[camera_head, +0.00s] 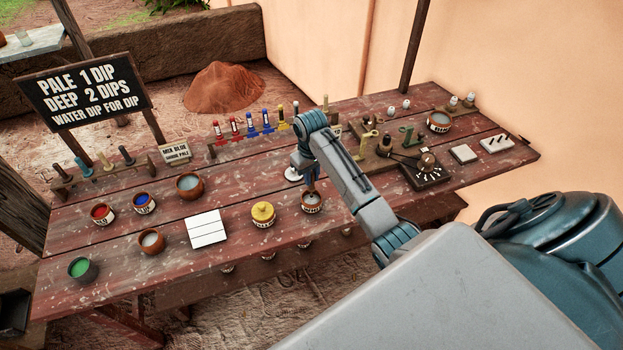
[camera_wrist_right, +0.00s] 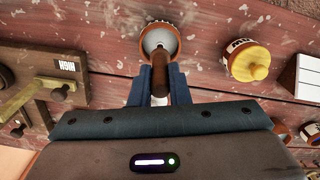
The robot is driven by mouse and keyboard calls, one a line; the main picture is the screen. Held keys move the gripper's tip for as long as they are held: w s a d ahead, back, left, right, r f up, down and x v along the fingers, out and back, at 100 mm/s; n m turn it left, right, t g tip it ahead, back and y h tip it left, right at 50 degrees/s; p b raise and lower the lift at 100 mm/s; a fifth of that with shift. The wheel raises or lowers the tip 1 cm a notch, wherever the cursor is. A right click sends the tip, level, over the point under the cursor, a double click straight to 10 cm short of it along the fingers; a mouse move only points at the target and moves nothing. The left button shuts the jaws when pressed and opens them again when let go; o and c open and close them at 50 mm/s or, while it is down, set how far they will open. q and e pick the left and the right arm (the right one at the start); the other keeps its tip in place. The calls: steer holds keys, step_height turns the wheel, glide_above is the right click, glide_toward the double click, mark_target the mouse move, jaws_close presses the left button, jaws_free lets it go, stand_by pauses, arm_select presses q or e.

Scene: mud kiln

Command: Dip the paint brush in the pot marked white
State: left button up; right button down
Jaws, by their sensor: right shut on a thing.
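A small pot with a brown rim (camera_head: 312,204) stands near the front middle of the table. Its label is too small to read surely. In the wrist view the pot (camera_wrist_right: 145,32) shows pale contents. My right gripper (camera_head: 309,183) is right above this pot, pointing down. It is shut on the paint brush, whose brown handle (camera_wrist_right: 159,78) shows between the fingers. The brush's lower end overlaps the pot's mouth; its bristles are hidden, so I cannot tell how deep they are. My left gripper is out of view.
A yellow-lidded pot (camera_head: 263,215) and a white tile (camera_head: 206,229) lie left of the pot. Red (camera_head: 102,214), blue (camera_head: 144,203) and green (camera_head: 82,269) pots stand further left. A dark device with a knob (camera_head: 426,168) sits to the right. Bottles stand behind.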

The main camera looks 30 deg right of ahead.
steer(key=shift+r, duration=2.3)
steer(key=shift+f, duration=0.1)
